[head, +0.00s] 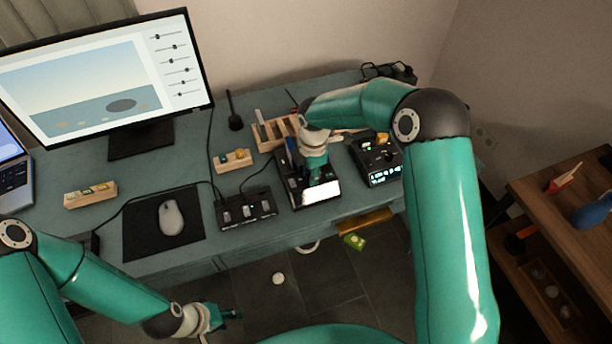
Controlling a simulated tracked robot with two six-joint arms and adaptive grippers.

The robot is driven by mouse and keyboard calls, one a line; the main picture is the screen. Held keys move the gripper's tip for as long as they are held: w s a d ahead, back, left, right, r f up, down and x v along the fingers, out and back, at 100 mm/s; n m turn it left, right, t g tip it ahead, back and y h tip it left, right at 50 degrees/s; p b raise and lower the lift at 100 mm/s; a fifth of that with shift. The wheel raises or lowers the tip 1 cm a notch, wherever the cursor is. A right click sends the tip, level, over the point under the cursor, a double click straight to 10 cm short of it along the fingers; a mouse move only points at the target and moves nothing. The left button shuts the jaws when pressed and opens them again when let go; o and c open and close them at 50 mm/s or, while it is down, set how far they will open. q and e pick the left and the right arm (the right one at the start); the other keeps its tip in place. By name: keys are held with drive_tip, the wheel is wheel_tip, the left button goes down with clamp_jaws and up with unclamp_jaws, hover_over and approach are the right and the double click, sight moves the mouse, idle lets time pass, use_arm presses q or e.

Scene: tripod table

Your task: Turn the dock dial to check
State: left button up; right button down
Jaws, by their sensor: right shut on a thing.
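The dock (329,190) is a dark box with a bright white screen, near the front edge of the desk. My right gripper (315,178) reaches down onto it from above, just behind the screen. It is shut on what appears to be the dock dial; the gripper hides the dial, so its setting cannot be read. My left gripper (230,315) is low in front of the desk, apart from everything on it. Its fingers are too small and dark to tell whether they are open.
A black box with a lit display (385,176) stands right of the dock. A black switch box (247,211) stands to its left, with a mouse (171,218) further left. A wooden rack (266,133) is behind. A monitor (110,75) fills the back left. Cables cross the desk.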

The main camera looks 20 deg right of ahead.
drive_tip(key=shift+w+d+f+m+b, duration=0.1)
drive_tip(key=shift+d+m+b, duration=0.05)
drive_tip(key=shift+m+b, duration=0.35)
drive_tip(key=shift+d+f+m+b, duration=0.15)
drive_tip(key=shift+m+b, duration=0.25)
drive_tip(key=shift+m, duration=0.2)
drive_tip(key=m+b, duration=0.1)
drive_tip(key=m, duration=0.1)
drive_tip(key=shift+r+m+b, duration=0.15)
drive_tip(key=shift+m+b, duration=0.25)
drive_tip(key=m+b, duration=0.2)
drive_tip(key=m, duration=0.3)
drive_tip(key=shift+h+b, duration=0.3)
drive_tip(key=m+b, duration=0.1)
drive_tip(key=m, duration=0.5)
drive_tip(key=shift+m+g+b, duration=0.3)
drive_tip(key=shift+b, duration=0.1)
drive_tip(key=m, duration=0.3)
drive_tip(key=shift+a+m+b, duration=0.1)
drive_tip(key=shift+m+b, duration=0.2)
drive_tip(key=shift+b, duration=0.05)
drive_tip(key=shift+m, duration=1.3)
drive_tip(key=shift+a, duration=0.1)
drive_tip(key=c, duration=1.2)
unclamp_jaws()
